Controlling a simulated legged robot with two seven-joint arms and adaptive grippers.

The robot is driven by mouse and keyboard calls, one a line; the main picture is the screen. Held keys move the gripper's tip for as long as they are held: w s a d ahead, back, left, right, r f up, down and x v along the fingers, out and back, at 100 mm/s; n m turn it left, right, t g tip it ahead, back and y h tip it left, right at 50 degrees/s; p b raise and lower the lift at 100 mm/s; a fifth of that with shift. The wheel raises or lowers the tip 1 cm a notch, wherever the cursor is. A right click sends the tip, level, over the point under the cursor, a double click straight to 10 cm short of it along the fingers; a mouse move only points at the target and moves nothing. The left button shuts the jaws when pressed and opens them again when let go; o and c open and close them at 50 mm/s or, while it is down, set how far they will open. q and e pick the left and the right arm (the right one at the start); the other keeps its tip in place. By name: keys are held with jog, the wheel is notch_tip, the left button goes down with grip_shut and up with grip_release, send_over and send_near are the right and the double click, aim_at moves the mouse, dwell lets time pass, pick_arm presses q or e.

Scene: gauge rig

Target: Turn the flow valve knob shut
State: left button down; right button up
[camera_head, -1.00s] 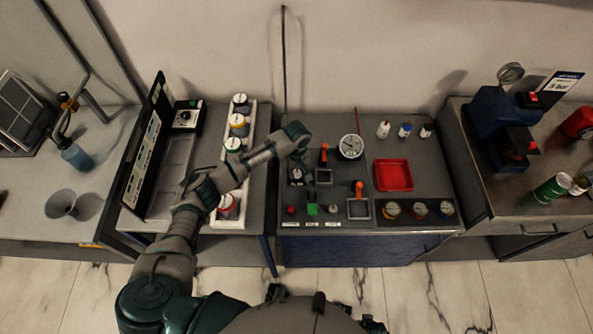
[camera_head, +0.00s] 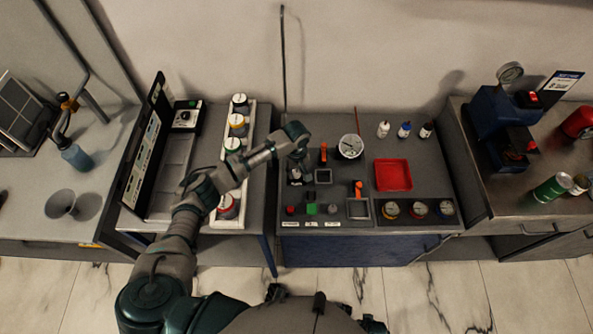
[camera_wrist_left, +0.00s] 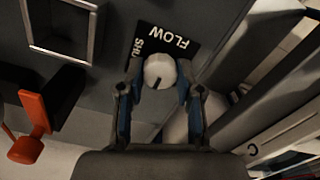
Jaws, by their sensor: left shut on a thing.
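The flow valve knob (camera_wrist_left: 160,72) is a pale round cap with a dark pointer line, seen in the left wrist view. It sits beside a black label plate (camera_wrist_left: 165,45) reading FLOW, with part of SHUT showing. My left gripper (camera_wrist_left: 160,92) has one finger on each side of the knob and is shut on it. In the head view my left gripper (camera_head: 301,170) points down over the left part of the rig panel and mostly hides the knob. My right gripper is not in view.
An orange-handled lever (camera_head: 323,154) and a square frame (camera_head: 323,176) stand close to the right of the gripper. A gauge (camera_head: 350,147), a red tray (camera_head: 393,175) and another orange lever (camera_head: 358,188) lie farther right. A white rack (camera_head: 250,125) of bottles stands left.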

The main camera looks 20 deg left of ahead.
aim_at(297, 172)
pick_arm(q)
jog(key=c, duration=0.8)
grip_release()
jog(key=shift+o, duration=0.2)
notch_tip(297, 172, up, 12)
jog(key=shift+f, duration=0.1)
